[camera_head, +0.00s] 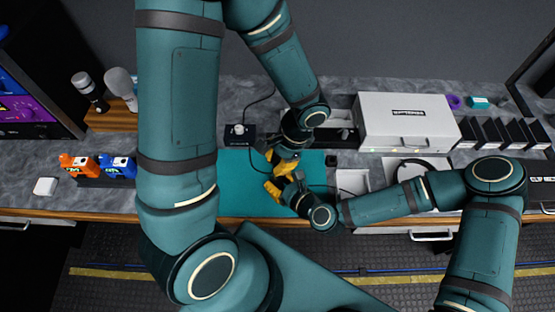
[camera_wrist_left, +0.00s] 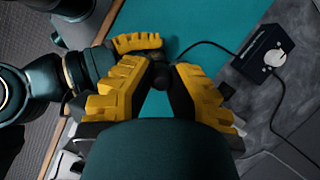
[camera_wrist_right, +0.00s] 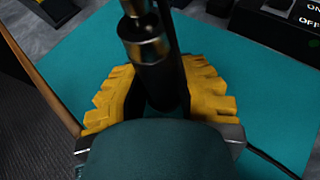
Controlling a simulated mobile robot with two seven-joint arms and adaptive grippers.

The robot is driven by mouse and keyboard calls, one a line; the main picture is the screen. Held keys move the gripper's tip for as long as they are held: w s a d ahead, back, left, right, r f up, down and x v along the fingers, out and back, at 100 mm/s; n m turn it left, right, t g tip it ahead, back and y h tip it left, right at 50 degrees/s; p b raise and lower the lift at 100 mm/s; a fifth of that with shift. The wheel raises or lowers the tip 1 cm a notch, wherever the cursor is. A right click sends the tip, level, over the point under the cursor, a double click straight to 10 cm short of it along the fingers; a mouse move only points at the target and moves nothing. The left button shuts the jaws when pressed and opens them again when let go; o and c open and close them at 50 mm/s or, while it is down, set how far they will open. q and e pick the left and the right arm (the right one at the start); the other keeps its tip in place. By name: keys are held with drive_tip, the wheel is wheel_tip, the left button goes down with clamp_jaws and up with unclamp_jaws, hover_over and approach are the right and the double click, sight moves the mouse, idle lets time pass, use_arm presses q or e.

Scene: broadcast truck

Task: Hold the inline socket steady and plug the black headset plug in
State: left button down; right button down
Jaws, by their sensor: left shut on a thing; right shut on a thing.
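My right gripper (camera_wrist_right: 160,105) is shut on a black cylindrical connector (camera_wrist_right: 166,82) with a silver collar. A second silver-and-black section shows beyond the collar at the top of the right wrist view. I cannot tell whether this is the plug or the inline socket, or whether the sections are joined. My left gripper (camera_wrist_left: 165,70) is shut on a small dark piece (camera_wrist_left: 160,79), mostly hidden between its yellow fingers. In the head view my left gripper (camera_head: 280,165) is just beyond my right gripper (camera_head: 272,187), both above the teal mat (camera_head: 238,185).
A black box (camera_head: 238,137) with a white knob stands at the mat's far left corner; a cable runs from it towards my grippers. A white case (camera_head: 385,115) stands at the back right. A black headset (camera_head: 430,165) lies at right. The mat's left half is clear.

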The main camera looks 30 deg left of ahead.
use_arm(q)
drive_tip(key=shift+f, duration=0.95)
use_arm(e)
drive_tip(key=shift+f, duration=0.1)
use_arm(q)
drive_tip(key=c, duration=1)
unclamp_jaws()
drive_tip(key=v, duration=1.2)
use_arm(e)
drive_tip(key=c, duration=0.7)
unclamp_jaws()
drive_tip(key=shift+c, duration=0.2)
use_arm(q)
drive_tip(key=shift+a, duration=0.1)
